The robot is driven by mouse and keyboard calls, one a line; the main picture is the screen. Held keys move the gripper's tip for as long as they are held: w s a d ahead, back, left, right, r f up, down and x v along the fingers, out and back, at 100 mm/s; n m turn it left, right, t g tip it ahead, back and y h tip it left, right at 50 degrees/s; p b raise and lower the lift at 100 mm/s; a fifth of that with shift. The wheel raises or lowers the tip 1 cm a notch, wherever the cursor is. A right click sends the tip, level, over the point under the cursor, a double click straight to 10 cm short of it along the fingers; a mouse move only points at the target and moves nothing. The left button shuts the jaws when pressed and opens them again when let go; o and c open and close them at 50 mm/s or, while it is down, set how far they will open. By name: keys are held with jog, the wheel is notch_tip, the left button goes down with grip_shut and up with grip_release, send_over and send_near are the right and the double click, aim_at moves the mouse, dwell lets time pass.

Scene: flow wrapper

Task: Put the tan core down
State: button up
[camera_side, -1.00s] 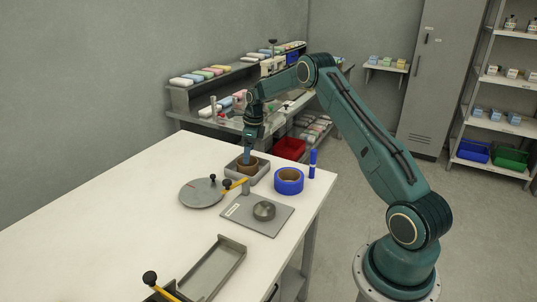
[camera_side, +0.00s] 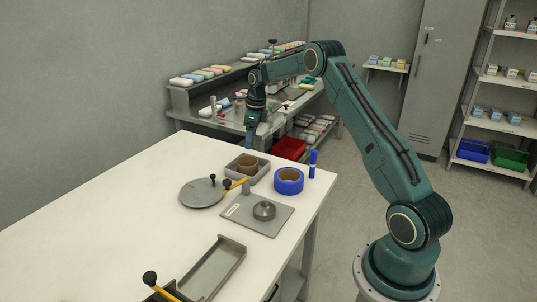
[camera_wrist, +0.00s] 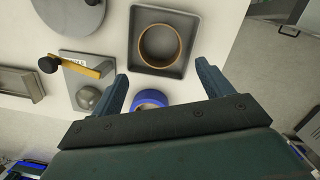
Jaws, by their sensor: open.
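The tan core (camera_side: 247,163), a short brown ring, lies in a grey square tray (camera_side: 262,174) on the white table. In the wrist view the core (camera_wrist: 160,46) sits inside the tray (camera_wrist: 136,66), with clear floor around most of it. My gripper (camera_side: 249,148) is above the tray and apart from the core. In the wrist view my gripper (camera_wrist: 160,80) has its two fingers spread wide with nothing between them at the tips.
A blue roll (camera_side: 288,181) and a blue marker (camera_side: 313,163) stand right of the tray. A round grey plate (camera_side: 201,193) and a flat plate with a metal knob (camera_side: 264,211) are nearer. A long grey channel (camera_side: 218,267) lies at the front. The table's left is bare.

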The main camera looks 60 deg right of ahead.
jog(key=shift+a+r, duration=0.1)
jog(key=s+a+r+n+t+h, duration=0.1)
jog(key=s+a+r+n, duration=0.5)
jog(key=a+r+n, duration=0.3)
jog(key=s+a+r+n+t, duration=0.1)
jog(key=s+a+r+n, duration=0.5)
jog(key=a+r, duration=0.4)
jog(key=s+a+n, duration=0.3)
jog(key=s+n, duration=0.2)
jog(key=s, duration=0.3)
jog(key=s+a+n+t, duration=0.1)
jog(key=s+a+n, duration=0.3)
jog(key=s+n, duration=0.2)
jog(key=s+a+f+n+t, duration=0.1)
jog(key=s+a+n, duration=0.2)
jog(key=s, duration=0.6)
jog(key=n, duration=0.2)
jog(key=shift+s+a+n, duration=0.25)
jog(key=shift+s+n, duration=0.05)
